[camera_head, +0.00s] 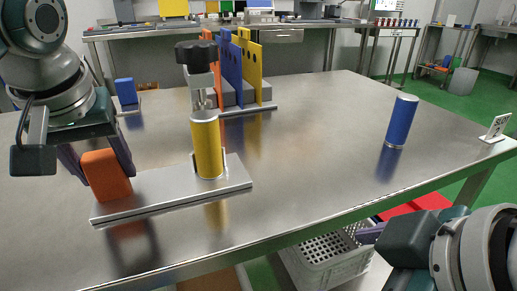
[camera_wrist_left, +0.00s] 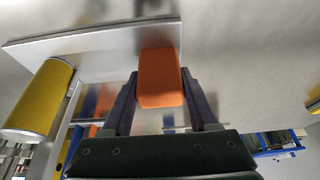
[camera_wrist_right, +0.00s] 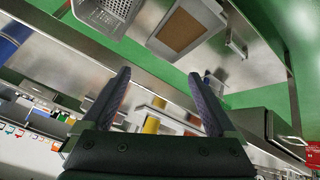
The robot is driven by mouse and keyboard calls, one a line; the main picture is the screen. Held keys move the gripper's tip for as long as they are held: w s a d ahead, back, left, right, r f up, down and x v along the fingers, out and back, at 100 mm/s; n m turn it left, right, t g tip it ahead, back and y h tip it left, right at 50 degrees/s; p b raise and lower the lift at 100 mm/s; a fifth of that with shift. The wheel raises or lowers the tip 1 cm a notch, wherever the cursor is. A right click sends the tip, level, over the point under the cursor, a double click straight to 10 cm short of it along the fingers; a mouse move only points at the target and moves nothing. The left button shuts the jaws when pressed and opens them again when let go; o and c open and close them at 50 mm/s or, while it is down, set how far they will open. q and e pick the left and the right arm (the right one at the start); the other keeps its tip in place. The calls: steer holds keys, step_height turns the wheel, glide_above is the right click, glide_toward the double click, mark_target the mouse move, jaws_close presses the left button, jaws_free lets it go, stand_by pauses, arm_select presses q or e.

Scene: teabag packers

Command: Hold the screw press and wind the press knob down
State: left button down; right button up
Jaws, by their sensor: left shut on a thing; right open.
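The screw press stands on the steel table, with a flat metal base plate (camera_head: 170,190), an orange block (camera_head: 106,174) at its left end and a yellow cylinder (camera_head: 207,146) toward its right. Above the cylinder are a metal screw and a black press knob (camera_head: 196,53). My left gripper (camera_head: 104,168) is shut on the orange block, which also shows between its fingers in the left wrist view (camera_wrist_left: 160,78). My right gripper (camera_wrist_right: 163,84) is open and empty, low at the right of the head view, apart from the press. Its fingertips are not clear in the head view.
A blue cylinder (camera_head: 400,121) stands upright on the right of the table. A rack with orange, blue and yellow panels (camera_head: 240,66) stands behind the press. A small blue block (camera_head: 126,91) is at the back left. A white crate (camera_head: 335,258) is below the table's front edge.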

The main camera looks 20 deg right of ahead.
steer(key=n+t+y, duration=0.3)
steer(key=t+y, duration=0.2)
steer(key=y, duration=0.7)
glide_toward(214, 49)
steer(key=x, duration=1.2)
steer(key=shift+w+a, duration=0.2)
steer(key=shift+a, duration=0.05)
